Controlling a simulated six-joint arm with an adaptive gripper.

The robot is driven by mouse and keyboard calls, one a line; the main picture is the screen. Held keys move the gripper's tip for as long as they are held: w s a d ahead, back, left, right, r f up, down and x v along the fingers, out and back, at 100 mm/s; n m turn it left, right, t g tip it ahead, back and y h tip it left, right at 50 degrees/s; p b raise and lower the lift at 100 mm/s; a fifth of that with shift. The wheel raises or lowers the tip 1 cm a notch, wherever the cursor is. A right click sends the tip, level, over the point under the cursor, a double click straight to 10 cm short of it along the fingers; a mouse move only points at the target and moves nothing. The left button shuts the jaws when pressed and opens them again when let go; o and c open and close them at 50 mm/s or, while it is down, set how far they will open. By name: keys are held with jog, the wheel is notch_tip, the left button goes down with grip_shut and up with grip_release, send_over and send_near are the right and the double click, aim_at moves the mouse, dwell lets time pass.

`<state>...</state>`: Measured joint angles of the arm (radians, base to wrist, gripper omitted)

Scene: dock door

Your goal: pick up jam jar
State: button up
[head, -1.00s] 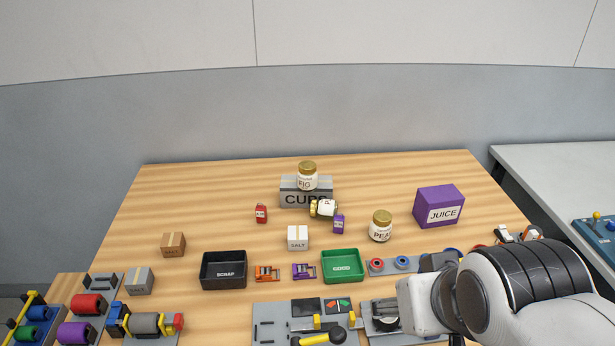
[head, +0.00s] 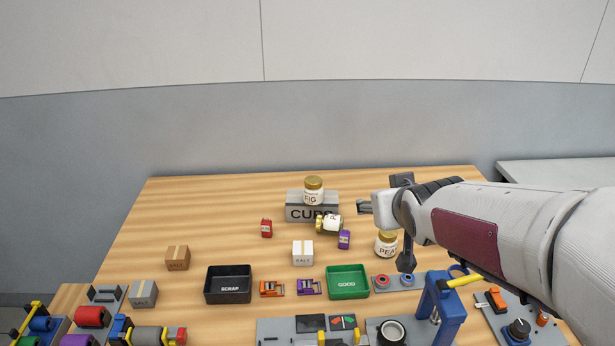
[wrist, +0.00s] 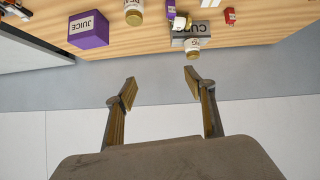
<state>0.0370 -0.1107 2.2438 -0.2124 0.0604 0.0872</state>
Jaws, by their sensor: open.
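Several jars with gold lids are in view. One marked FIG (head: 313,190) stands upright on the grey CUPS box (head: 300,213); it also shows in the wrist view (wrist: 193,48). A second jar (head: 330,223) lies on its side in front of that box. A third, marked PEA (head: 386,244), stands upright to the right, partly behind my gripper in the head view. My gripper (wrist: 160,80) is open and empty. In the wrist view, which is upside down, its fingers point toward the FIG jar, with a gap between them and it.
A purple JUICE box (wrist: 88,30) stands at the right, hidden by my arm in the head view. A small purple box (head: 344,240) is beside the lying jar. A white SALT box (head: 302,252), black SCRAP bin (head: 207,285) and green GOOD bin (head: 330,291) are nearer. The table's back left is clear.

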jog(key=w+a+f+n+t+y, duration=0.2)
jog(key=w+f+t, duration=0.15)
jog(key=w, duration=1.15)
jog(key=n+t+y, duration=0.1)
jog(key=t+y, duration=0.1)
jog(key=y, duration=0.3)
send_near(317, 186)
jog(key=w+r, duration=0.1)
jog(key=w, duration=0.3)
jog(key=shift+w+a+f+n+y, duration=0.3)
jog(key=shift+a+f, duration=0.3)
jog(key=shift+f, duration=0.1)
jog(key=shift+x, duration=1.3)
jog(key=shift+w, duration=0.1)
jog(key=shift+x, duration=2.5)
jog(key=shift+a+r, duration=0.1)
jog(key=shift+a, duration=0.05)
